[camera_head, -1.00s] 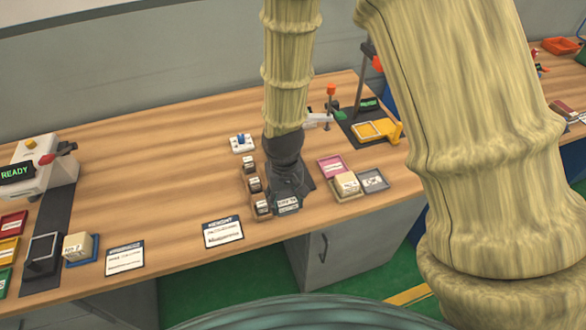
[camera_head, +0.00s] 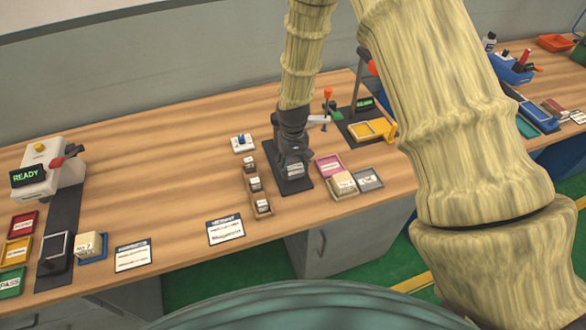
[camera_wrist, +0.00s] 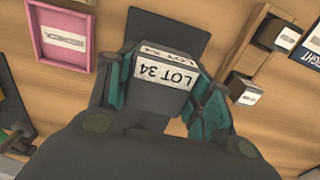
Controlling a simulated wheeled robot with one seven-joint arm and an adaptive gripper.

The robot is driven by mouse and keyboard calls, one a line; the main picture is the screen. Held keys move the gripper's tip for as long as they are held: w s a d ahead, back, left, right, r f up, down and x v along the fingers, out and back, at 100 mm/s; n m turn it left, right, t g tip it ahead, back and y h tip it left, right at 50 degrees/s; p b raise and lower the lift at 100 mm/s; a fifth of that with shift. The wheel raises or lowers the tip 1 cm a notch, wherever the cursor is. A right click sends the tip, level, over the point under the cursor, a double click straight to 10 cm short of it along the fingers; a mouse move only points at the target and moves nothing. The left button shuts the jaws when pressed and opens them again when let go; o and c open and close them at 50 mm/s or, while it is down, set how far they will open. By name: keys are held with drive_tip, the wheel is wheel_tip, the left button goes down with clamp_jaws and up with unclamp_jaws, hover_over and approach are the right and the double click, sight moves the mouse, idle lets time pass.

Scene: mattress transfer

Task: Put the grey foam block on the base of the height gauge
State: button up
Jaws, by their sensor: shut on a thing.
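My gripper (camera_head: 293,160) is shut on the grey foam block (camera_head: 294,171), over the dark flat base (camera_head: 290,186) that appears to be the height gauge's. In the wrist view my gripper (camera_wrist: 163,88) has its teal pads on both sides of the block (camera_wrist: 165,72), which carries a white "LOT 34" label. The dark base (camera_wrist: 168,26) shows beyond the block there. I cannot tell whether the block touches the base. The rear of the base is partly hidden by my gripper.
A wooden rack with several small labelled blocks (camera_head: 255,183) stands left of the base. A "HEIGHT" card (camera_head: 226,230) lies in front.

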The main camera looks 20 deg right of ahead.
sight(293, 171)
drive_tip(key=shift+f+p, duration=0.55)
drive_tip(key=shift+f, duration=0.85)
drive_tip(key=shift+f, duration=0.2)
drive_tip(key=o, duration=0.9)
drive_tip(key=shift+o, duration=0.2)
drive_tip(key=shift+r, duration=0.25)
drive_tip(key=shift+r+b, duration=2.15)
drive_tip(key=shift+r, duration=3.8)
